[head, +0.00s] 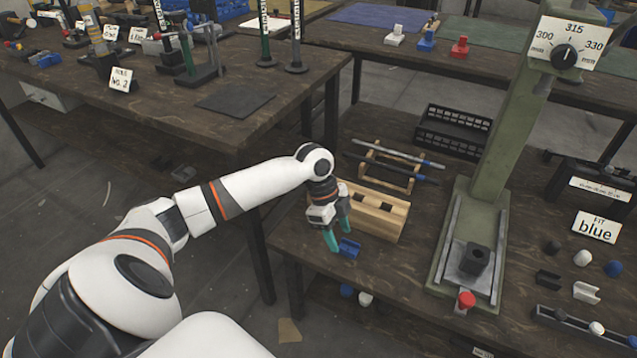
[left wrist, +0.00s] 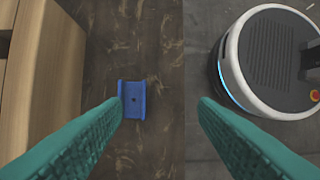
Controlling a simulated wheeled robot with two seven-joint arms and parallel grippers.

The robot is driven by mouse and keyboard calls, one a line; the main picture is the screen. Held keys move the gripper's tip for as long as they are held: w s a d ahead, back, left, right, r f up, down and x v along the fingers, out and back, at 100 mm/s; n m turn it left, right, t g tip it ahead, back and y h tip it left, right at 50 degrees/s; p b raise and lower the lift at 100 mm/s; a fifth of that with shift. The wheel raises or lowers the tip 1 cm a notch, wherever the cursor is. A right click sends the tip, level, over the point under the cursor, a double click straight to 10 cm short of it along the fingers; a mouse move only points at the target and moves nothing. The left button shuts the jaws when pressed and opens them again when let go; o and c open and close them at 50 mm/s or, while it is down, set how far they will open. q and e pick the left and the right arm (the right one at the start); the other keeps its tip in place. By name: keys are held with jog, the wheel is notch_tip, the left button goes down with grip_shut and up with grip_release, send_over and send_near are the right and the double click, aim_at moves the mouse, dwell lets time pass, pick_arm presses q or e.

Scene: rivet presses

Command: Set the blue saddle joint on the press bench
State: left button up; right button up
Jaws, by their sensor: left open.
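A small blue saddle joint (head: 349,248) lies on the dark wooden press bench (head: 400,275), in front of a pale wooden block. In the left wrist view the blue saddle joint (left wrist: 132,99) shows as an H-like piece with a small dark hole. My left gripper (head: 338,237) points down beside the joint, with teal fingers open and nothing held. In the left wrist view the gripper (left wrist: 163,100) has the joint between its fingers, close to the left fingertip; I cannot tell whether they touch. My right gripper is out of view.
The wooden block (head: 372,214) with holes stands right behind the left gripper. A green press (head: 500,150) with a dial reading 300 to 330 stands to the right. The bench's front edge is near.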

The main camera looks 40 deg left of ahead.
pick_arm(q)
jog(key=s+d+f+n, duration=0.1)
jog(key=s+d+f, duration=0.55)
jog(key=d, duration=0.35)
jog(key=s+d+n+t+y, duration=0.1)
jog(key=s+d+n, duration=0.2)
jog(key=s, duration=0.2)
jog(key=s+d+n+t, duration=0.1)
jog(key=s+d+n, duration=0.15)
jog(key=s, duration=0.25)
jog(key=s+a+r+n+t+y, duration=0.1)
jog(key=s+a+r+n+y, duration=0.1)
jog(key=s+n, duration=0.4)
jog(key=shift+a+r+n+y, duration=0.4)
jog(key=shift+a+r, duration=0.1)
jog(key=shift+a, duration=0.45)
